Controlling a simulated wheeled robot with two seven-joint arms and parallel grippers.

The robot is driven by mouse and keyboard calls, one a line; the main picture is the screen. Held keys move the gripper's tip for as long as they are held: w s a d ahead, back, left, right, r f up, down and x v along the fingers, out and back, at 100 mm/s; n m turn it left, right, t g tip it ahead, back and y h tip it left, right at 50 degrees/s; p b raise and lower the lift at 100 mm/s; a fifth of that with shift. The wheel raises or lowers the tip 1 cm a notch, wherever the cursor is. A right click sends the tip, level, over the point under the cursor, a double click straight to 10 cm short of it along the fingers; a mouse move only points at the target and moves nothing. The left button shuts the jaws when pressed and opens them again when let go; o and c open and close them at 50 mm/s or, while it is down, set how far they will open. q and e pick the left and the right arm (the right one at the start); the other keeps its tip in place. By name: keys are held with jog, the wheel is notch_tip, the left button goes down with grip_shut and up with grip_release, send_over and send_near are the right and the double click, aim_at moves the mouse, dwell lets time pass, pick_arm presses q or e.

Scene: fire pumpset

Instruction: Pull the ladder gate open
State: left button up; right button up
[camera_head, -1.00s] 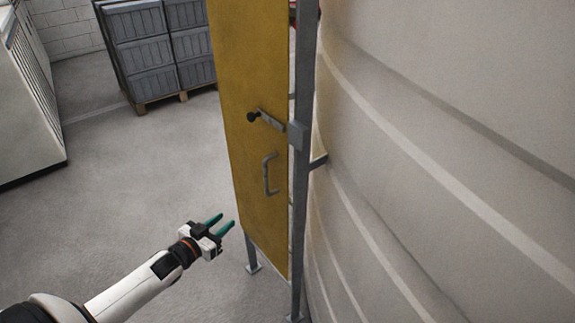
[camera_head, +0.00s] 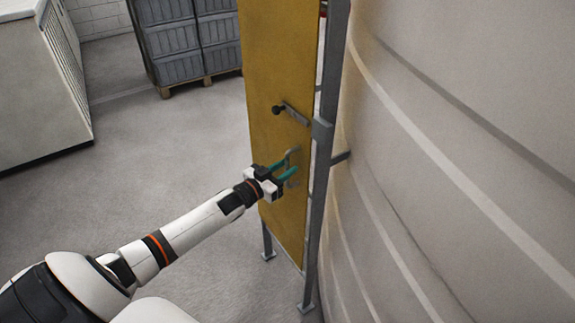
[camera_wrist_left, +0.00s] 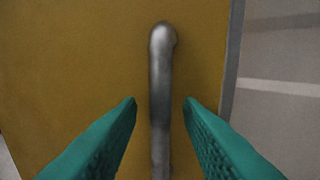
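The ladder gate (camera_head: 272,75) is a tall yellow panel beside a grey metal post (camera_head: 324,130). A latch with a black knob (camera_head: 278,110) sits on its upper part, its bar reaching toward the post. Below it is a grey D-shaped handle (camera_head: 293,153), partly hidden by my gripper. My left gripper (camera_head: 288,170) is open at the handle. In the left wrist view the handle (camera_wrist_left: 161,90) stands between the two green fingertips (camera_wrist_left: 160,102), with a gap on each side. The gate looks shut against the post. My right gripper is not in view.
A large pale ribbed tank (camera_head: 460,150) fills the right side behind the post. Grey crates on a pallet (camera_head: 185,45) stand at the back left. A white cabinet (camera_head: 40,90) stands at the far left. The grey floor (camera_head: 150,160) between is clear.

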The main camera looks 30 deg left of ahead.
pick_arm(q)
jog(key=shift+w+d, duration=0.15)
jog(key=shift+w, duration=0.55)
jog(key=shift+c, duration=0.5)
grip_shut()
jog(key=shift+s, duration=0.1)
